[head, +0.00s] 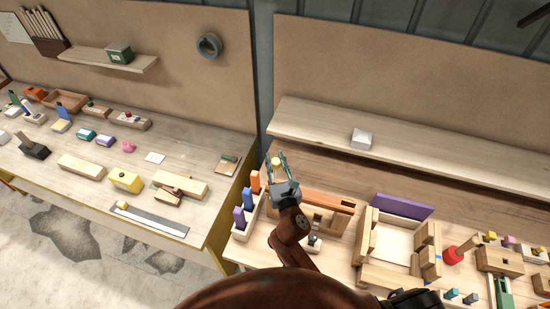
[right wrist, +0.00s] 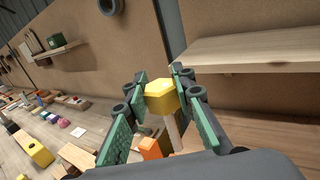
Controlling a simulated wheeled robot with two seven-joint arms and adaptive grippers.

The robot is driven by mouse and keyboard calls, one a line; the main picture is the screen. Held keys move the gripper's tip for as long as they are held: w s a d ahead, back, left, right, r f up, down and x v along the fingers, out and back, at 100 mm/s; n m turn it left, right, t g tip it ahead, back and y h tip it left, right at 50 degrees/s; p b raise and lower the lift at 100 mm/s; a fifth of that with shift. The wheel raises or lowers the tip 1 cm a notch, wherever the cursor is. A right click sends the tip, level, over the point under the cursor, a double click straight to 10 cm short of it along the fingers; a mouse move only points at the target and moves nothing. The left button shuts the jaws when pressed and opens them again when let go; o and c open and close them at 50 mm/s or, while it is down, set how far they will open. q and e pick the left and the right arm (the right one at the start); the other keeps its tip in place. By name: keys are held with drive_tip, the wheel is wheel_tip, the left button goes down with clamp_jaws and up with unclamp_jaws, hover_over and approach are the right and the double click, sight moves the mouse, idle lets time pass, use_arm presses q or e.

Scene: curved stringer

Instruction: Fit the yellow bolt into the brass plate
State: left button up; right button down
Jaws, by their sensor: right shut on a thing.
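The yellow bolt (head: 276,162) has a six-sided head, which shows clearly in the right wrist view (right wrist: 161,97). A pale shank seems to hang below the head there. My right gripper (head: 279,164) is shut on the bolt, with a green-padded finger on each side, and it also shows in the right wrist view (right wrist: 160,90). It holds the bolt up in the air above the back of the right bench, close to the gap between the two benches. I cannot make out the brass plate for certain. My left gripper is not in view.
A pale rack (head: 245,215) with orange and purple blocks stands just left of my right arm. A wooden frame (head: 370,240) stands to the right. A shelf (head: 420,165) runs behind. The left bench holds a yellow block (head: 127,180) and several wooden pieces.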

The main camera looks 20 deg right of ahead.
sight(276, 170)
drive_tip(key=shift+a+f+b, duration=0.1)
drive_tip(key=shift+f+b, duration=0.95)
drive_tip(key=shift+f, duration=0.6)
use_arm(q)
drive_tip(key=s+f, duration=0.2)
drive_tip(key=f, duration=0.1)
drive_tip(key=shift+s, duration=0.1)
use_arm(e)
drive_tip(key=shift+f, duration=0.2)
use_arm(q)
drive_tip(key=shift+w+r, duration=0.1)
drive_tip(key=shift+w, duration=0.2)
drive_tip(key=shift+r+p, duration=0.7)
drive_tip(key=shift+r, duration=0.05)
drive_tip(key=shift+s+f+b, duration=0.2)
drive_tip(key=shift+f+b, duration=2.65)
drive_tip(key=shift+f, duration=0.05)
use_arm(e)
wheel_tip(276, 170, down, 7)
drive_tip(key=shift+f, duration=0.2)
drive_tip(key=c, duration=1.5)
unclamp_jaws()
drive_tip(key=shift+c, duration=0.2)
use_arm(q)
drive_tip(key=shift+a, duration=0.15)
use_arm(e)
drive_tip(key=shift+s, duration=0.15)
drive_tip(key=s, duration=1.1)
drive_tip(key=shift+s+a, duration=0.35)
drive_tip(key=shift+s, duration=0.05)
